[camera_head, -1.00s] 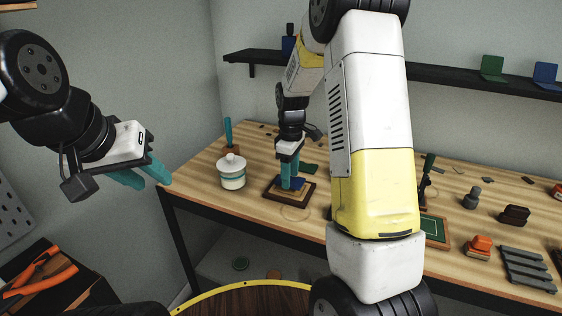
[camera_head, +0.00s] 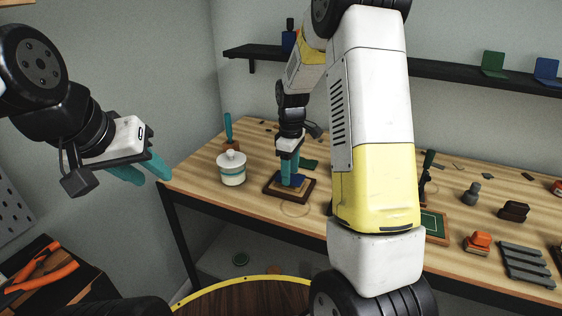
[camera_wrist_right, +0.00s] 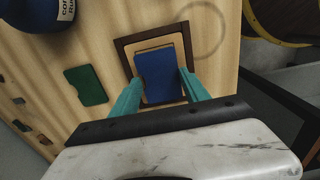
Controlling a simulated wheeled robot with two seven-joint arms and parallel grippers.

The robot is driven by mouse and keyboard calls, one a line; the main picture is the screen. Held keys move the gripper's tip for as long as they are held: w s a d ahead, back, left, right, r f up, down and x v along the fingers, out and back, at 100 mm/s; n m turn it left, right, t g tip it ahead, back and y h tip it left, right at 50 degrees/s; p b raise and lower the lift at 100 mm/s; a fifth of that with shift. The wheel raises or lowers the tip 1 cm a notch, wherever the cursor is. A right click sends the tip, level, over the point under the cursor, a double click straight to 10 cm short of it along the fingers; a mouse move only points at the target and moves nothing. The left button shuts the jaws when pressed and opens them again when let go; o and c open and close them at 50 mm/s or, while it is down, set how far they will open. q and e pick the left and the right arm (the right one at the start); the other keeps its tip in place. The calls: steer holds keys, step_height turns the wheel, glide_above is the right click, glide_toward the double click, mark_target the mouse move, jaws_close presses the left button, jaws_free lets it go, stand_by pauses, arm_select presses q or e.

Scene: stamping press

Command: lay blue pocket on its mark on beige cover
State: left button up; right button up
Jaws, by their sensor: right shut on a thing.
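The blue pocket (camera_wrist_right: 161,77) is a flat blue rectangle between the teal fingers of my right gripper (camera_wrist_right: 163,94) in the right wrist view. It is over the beige cover (camera_wrist_right: 155,43), which lies in a dark brown frame (camera_wrist_right: 126,48). I cannot tell whether the pocket touches the cover. In the head view the right gripper (camera_head: 290,172) points down over the frame (camera_head: 306,194), with the blue pocket (camera_head: 298,180) at its fingertips. My left gripper (camera_head: 146,172) is open and empty, left of the table. The mark on the cover is not visible.
A white lidded jar (camera_head: 231,169) stands left of the frame. A green piece (camera_wrist_right: 87,85) lies beside the frame. A faint ring (camera_head: 296,209) marks the bare wood in front. A green-topped board (camera_head: 434,226) and stamps (camera_head: 478,243) are to the right.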

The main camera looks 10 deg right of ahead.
steer(key=shift+f, duration=0.95)
steer(key=o, duration=1.2)
steer(key=shift+c, duration=0.7)
steer(key=shift+r, duration=3.55)
